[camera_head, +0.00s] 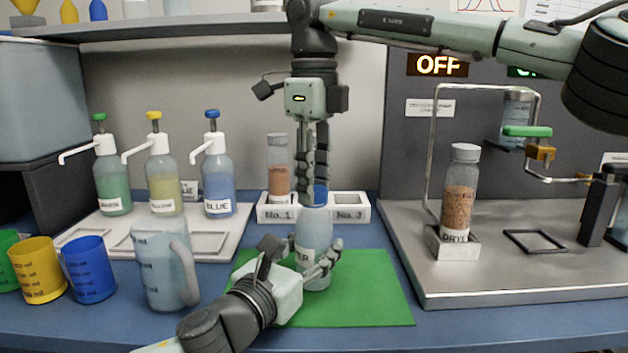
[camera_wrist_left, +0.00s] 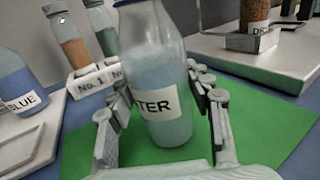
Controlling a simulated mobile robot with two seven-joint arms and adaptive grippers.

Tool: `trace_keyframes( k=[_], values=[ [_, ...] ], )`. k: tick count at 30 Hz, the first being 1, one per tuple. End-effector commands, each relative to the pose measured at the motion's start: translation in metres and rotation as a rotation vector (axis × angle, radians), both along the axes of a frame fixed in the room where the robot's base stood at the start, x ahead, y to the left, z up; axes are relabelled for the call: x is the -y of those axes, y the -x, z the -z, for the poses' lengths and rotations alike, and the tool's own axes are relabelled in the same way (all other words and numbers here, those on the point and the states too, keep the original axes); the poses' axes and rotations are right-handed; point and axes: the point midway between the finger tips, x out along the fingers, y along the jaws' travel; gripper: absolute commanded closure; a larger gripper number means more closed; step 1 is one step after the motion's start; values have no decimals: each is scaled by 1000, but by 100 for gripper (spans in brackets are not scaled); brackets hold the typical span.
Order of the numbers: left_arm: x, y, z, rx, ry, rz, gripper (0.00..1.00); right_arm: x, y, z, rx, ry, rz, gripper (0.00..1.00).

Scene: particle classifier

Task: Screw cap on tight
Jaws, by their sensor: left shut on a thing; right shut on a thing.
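A clear bottle (camera_head: 314,232) with a white label stands upright on the green mat (camera_head: 378,290). My left gripper (camera_head: 313,262) is shut around its lower body from the front left. The left wrist view shows the bottle (camera_wrist_left: 160,75) between the fingers of my left gripper (camera_wrist_left: 163,100), with the label partly reading "TER". A blue cap (camera_head: 320,195) sits at the top of the bottle. My right gripper (camera_head: 315,188) points straight down from above, shut on the blue cap. The fingers partly hide the cap, so I cannot tell how tightly it sits.
Behind stands a white rack (camera_head: 354,207) holding a jar (camera_head: 278,170). A clear pitcher (camera_head: 165,265) and coloured cups (camera_head: 90,268) are at left, before several pump bottles (camera_head: 217,172). At right a metal tray (camera_head: 500,275) carries a "DRYL" jar (camera_head: 459,198) and a wire frame.

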Motion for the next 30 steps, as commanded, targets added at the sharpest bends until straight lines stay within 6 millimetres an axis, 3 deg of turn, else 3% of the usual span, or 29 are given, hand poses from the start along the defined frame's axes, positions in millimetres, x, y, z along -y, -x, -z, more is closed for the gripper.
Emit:
trace_keyframes(
  k=[12,15,20,21,26,30],
  values=[
    [1,1,1,-2,-1,2,100,0,0,1,0,-2,1036,100],
    [1,1,1,-2,-1,2,100,0,0,1,0,-3,1208,100],
    [1,1,1,-2,-1,2,100,0,0,1,0,-3,1207,100],
    [1,1,1,-2,-1,2,100,0,0,1,-1,-3,1206,62],
    [1,1,1,-2,-1,2,100,0,0,1,-1,-2,1205,43],
    [1,1,1,-2,0,1,100,0,0,1,-1,-2,1204,43]
  ],
)
